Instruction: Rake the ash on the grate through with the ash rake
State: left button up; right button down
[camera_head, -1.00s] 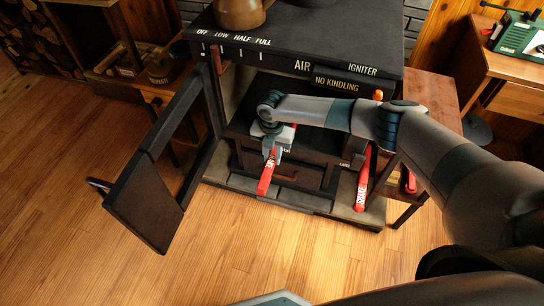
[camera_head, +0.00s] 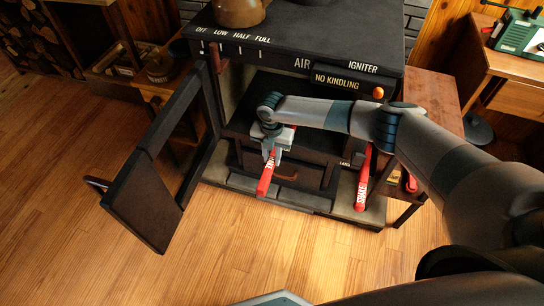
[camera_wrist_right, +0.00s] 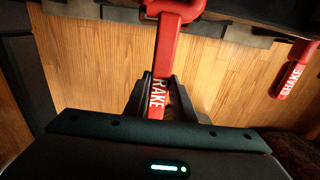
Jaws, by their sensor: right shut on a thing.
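The ash rake (camera_head: 266,178) has a red handle marked RAKE and points out of the front of the dark stove (camera_head: 290,48). The handle also shows in the right wrist view (camera_wrist_right: 166,58). My right gripper (camera_head: 271,150) is shut on this handle at the stove's open front. In the right wrist view its fingers (camera_wrist_right: 157,92) stand on either side of the handle. The rake's head, the grate and the ash are hidden by my arm and the stove. My left gripper is not in view.
The stove door (camera_head: 146,200) stands wide open to the left. A red handle marked SHAKE (camera_head: 363,180) hangs at the front right and also shows in the right wrist view (camera_wrist_right: 291,72). A wooden side table (camera_head: 432,92) adjoins the stove. The floor in front is clear.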

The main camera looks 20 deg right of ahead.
jog(key=shift+f, duration=0.25)
jog(key=shift+w+a, duration=0.1)
jog(key=shift+a, duration=0.05)
jog(key=w+a+b, duration=0.2)
jog(key=a, duration=0.1)
jog(key=shift+r, duration=0.15)
dwell(0.5)
jog(key=shift+a, duration=0.1)
jog(key=a+b, duration=0.1)
jog(key=w+a+b, duration=0.1)
jog(key=w+b, duration=0.1)
jog(key=shift+a+f, duration=0.25)
jog(key=shift+a, duration=0.15)
jog(key=shift+s, duration=0.15)
dwell(0.4)
